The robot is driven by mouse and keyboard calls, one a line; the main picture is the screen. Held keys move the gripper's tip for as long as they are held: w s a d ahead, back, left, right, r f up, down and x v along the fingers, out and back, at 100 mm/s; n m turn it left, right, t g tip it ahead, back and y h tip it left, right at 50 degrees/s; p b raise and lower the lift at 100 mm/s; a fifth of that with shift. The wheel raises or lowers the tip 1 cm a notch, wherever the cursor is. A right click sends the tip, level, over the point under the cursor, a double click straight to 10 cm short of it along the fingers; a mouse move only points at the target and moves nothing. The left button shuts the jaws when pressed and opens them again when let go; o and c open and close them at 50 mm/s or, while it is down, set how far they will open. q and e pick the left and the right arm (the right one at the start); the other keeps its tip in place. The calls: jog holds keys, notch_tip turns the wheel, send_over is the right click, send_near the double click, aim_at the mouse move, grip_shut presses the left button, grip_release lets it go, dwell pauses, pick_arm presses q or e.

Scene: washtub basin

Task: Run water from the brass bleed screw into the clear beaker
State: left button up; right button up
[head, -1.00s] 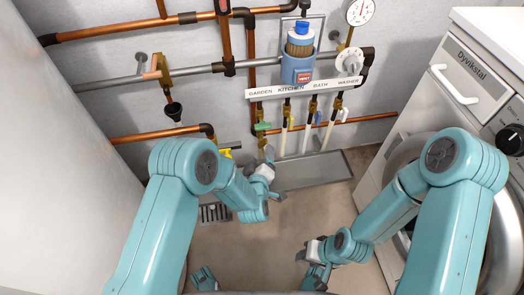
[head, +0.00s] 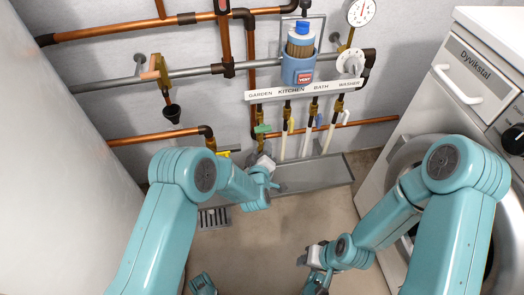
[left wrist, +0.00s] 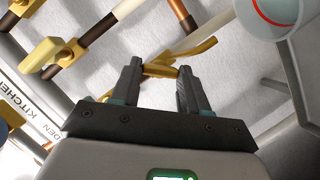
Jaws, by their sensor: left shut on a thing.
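My left gripper (head: 270,170) is at the front of the wall pipes, below the GARDEN end of the label strip. In the left wrist view its two dark fingers (left wrist: 158,78) stand a little apart. A brass-coloured piece (left wrist: 160,70) shows between the fingertips, with a yellow bar beside it. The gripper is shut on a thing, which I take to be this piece. I cannot tell whether it is the bleed screw. I cannot make out the clear beaker. My right gripper (head: 309,262) is low over the floor, its fingers too small to read.
A blue filter housing (head: 298,66) hangs above the label strip (head: 306,88). A yellow lever (head: 228,152) and green lever (head: 262,128) are near my left gripper. A grey trough (head: 312,176) lies below; a white washer (head: 470,75) stands right.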

pick_arm(q)
jog(key=m, duration=0.1)
jog(key=m+y+p, duration=0.1)
jog(key=shift+d+r+m+g, duration=0.2)
jog(key=shift+m+g, duration=0.1)
jog(key=shift+g, duration=0.1)
jog(key=shift+w+d+m+g+y+p, duration=0.15)
jog(key=shift+m+g+y+p, duration=0.15)
jog(key=shift+m+y+p, duration=0.9)
jog(key=shift+m+y+b, duration=0.3)
jog(key=shift+m+b, duration=0.1)
jog(key=shift+m, duration=0.2)
jog(key=o, duration=1.1)
jog(key=shift+c, duration=0.2)
